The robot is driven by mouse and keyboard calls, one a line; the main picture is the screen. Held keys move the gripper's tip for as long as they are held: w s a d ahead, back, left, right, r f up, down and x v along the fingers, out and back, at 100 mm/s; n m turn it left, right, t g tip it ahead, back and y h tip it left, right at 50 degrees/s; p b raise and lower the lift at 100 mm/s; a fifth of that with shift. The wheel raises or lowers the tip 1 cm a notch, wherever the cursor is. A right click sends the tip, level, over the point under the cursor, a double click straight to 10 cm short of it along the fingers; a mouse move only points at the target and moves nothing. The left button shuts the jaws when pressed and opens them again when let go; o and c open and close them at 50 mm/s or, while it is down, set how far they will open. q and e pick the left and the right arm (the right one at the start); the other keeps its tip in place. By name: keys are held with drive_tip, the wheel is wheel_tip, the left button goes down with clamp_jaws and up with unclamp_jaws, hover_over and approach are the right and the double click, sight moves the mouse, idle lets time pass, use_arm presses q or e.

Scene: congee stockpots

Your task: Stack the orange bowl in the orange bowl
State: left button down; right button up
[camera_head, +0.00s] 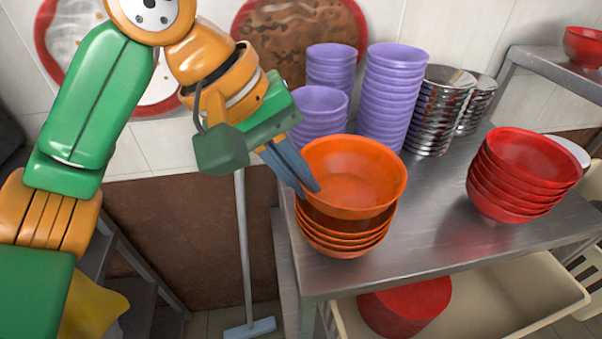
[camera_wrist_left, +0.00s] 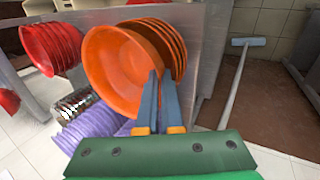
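Whether the bowl touches the stack cannot be told. My right gripper is not in view.
Purple bowl stacks (camera_head: 390,100) and metal bowls (camera_head: 440,110) stand behind; a red bowl stack (camera_head: 520,175) stands at the right. The metal table (camera_head: 430,235) is clear between the orange and red stacks. A beige bin (camera_head: 500,300) with a red container (camera_head: 405,305) is below.

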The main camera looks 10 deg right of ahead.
use_arm(q)
drive_tip(key=shift+f, duration=0.25)
drive_tip(key=c, duration=1)
unclamp_jaws()
drive_tip(key=v, duration=0.7)
drive_tip(key=shift+r, duration=0.1)
